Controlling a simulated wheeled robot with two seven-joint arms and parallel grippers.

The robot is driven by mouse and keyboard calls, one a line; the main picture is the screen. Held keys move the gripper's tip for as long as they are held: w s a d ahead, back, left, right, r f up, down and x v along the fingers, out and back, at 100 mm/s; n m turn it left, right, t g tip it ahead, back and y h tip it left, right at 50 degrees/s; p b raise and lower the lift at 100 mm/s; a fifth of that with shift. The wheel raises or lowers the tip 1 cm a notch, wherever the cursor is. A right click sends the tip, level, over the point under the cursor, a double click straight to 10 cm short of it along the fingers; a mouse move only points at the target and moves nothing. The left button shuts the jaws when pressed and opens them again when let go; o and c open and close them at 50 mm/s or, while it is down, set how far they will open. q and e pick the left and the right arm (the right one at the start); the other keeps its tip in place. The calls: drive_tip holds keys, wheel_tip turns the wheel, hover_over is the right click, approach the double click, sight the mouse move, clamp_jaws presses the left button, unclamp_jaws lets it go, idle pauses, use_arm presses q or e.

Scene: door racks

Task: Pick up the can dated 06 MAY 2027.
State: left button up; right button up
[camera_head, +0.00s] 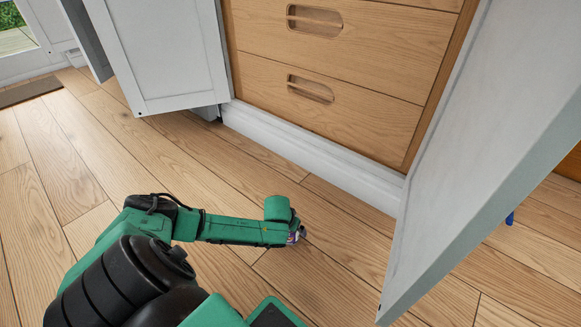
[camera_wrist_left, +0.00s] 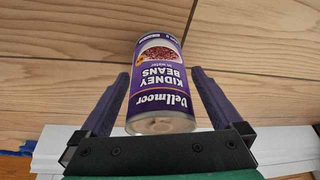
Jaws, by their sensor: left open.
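No date can be read on the side that shows. My left gripper (camera_wrist_left: 159,82) is open, with one dark finger on each side of the can and narrow gaps visible. In the head view my left gripper (camera_head: 299,233) is low over the floor, mostly hidden by its own wrist, and only a small purple patch shows there. My right gripper is not in view.
A wooden drawer unit (camera_head: 335,75) with a white plinth (camera_head: 300,150) stands ahead. An open grey door (camera_head: 165,50) is at the left, and another open door (camera_head: 465,150) juts out at the right. The plank floor (camera_head: 60,200) is clear at the left.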

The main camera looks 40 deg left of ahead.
use_arm(q)
drive_tip(key=shift+b+x, duration=0.3)
drive_tip(key=shift+x, duration=0.8)
drive_tip(key=shift+r, duration=0.2)
drive_tip(key=shift+p, duration=0.3)
clamp_jaws()
